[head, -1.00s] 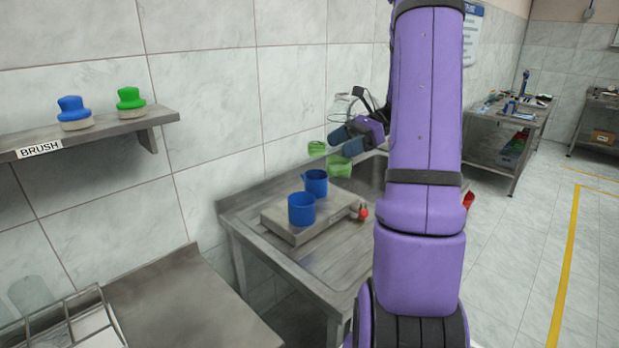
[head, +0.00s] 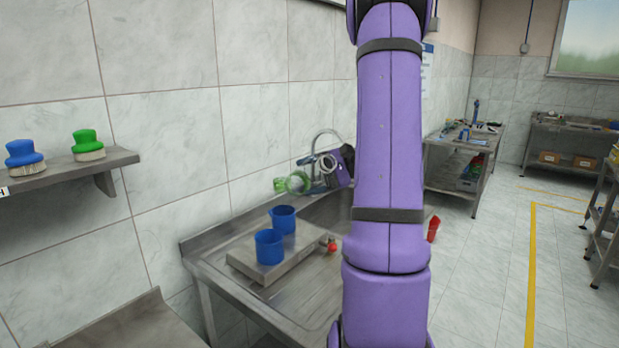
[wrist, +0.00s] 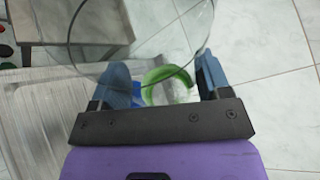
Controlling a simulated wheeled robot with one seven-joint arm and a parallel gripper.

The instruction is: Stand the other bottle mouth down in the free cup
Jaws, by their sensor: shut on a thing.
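My gripper (wrist: 162,74) is shut on a clear bottle (wrist: 165,38) with a green band, seen between the blue fingers in the wrist view. In the head view the bottle's green ring (head: 298,182) shows beside my gripper, above the far end of the sink bench. The bottle looks tilted; I cannot tell which end is its mouth. Two blue cups (head: 270,246) (head: 283,219) stand upright on a metal block (head: 262,272). I cannot tell what is inside them. A small green object (head: 279,185), partly hidden, is just left of the bottle.
The steel sink bench (head: 222,283) has a raised back edge against the tiled wall. A red knob (head: 332,247) sits at the block's right end. A red object (head: 433,228) is right of my arm. A shelf (head: 105,163) with two brushes is on the left wall.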

